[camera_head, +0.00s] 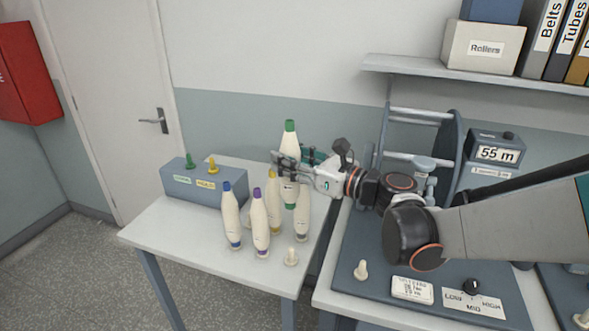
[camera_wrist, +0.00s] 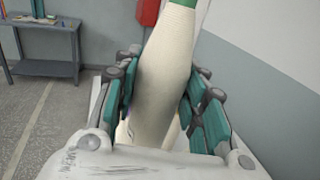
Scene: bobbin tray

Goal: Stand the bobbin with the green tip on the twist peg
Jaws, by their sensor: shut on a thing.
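The bobbin with the green tip (camera_head: 290,141) is cream, upright and green at its foot. My gripper (camera_head: 287,167) is shut around its middle and holds it over the back right of the left table. In the wrist view the bobbin (camera_wrist: 166,80) stands between the teal finger pads, its green tip at the top edge. A short pale peg (camera_head: 361,271) stands empty on the blue-grey bench plate, beside a small white label plate. Another empty pale peg (camera_head: 291,257) stands at the front of the left table. I cannot read which one is the twist peg.
Bobbins with blue (camera_head: 231,215), purple (camera_head: 260,224) and yellow (camera_head: 273,200) tips stand close by; another bobbin (camera_head: 302,217) has its tip hidden. A blue-grey box (camera_head: 190,188) stands behind. A reel frame (camera_head: 420,115), meter (camera_head: 497,150) and knob (camera_head: 472,287) are on the right.

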